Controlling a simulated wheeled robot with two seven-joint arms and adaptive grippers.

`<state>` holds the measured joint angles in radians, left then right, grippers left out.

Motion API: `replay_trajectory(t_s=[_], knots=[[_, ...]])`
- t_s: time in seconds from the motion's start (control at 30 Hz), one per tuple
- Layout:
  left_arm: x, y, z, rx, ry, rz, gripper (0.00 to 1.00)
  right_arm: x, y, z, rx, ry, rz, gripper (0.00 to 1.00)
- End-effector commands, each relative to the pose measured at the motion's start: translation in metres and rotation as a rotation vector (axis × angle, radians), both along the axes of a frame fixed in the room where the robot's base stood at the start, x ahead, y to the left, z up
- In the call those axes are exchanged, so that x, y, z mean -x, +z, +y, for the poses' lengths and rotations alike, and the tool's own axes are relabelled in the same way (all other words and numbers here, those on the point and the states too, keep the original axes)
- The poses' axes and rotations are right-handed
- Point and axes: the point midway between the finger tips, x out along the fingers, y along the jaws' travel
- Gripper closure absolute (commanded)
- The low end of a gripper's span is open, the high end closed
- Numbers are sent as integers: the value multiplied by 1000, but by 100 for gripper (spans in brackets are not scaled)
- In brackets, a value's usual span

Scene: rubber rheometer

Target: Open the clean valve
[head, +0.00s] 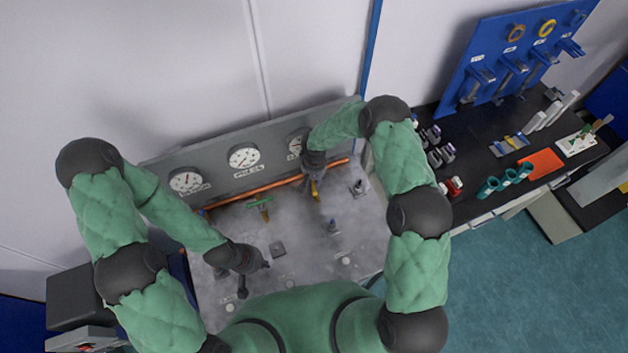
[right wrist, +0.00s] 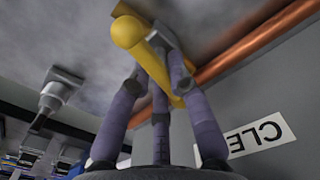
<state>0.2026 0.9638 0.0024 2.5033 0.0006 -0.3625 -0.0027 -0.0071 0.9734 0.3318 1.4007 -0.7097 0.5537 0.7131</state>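The clean valve has a yellow handle (head: 315,189) on the grey panel, below the rightmost gauge. In the right wrist view the yellow handle (right wrist: 150,55) slants between my right gripper's fingers, beside a partly visible label (right wrist: 258,136) reading "CLE". My right gripper (head: 314,178) is at this handle. Its fingertips (right wrist: 160,72) lie close on both sides of the handle; whether they press on it cannot be told. My left gripper (head: 248,277) is low over the left part of the panel, away from the valve, with its fingers spread and nothing seen between them.
An orange pipe (head: 260,190) runs along the panel's back, below several gauges (head: 243,157). Small fittings (head: 333,227) rise from the panel. A black bench (head: 480,170) with tools stands to the right.

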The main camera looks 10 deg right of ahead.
Motion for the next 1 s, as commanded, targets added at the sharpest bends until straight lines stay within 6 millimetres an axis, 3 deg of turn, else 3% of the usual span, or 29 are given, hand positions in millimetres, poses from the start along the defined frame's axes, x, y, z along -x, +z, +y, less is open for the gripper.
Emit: replay_trajectory(t_s=[0.17, 0.53, 0.97, 1.0], knots=[[0, -6, 0, 0, 0, 0, 100, -1, -2, 0, 0, 22, -2, 100], [0, -42, 0, 0, 0, 0, 100, -2, -3, 2, 0, 237, -3, 100], [0, -44, 0, 0, 0, 0, 100, -1, 0, 3, 0, 285, 0, 100], [0, -44, 0, 0, 0, 0, 100, -1, 0, 3, 0, 285, 0, 75]])
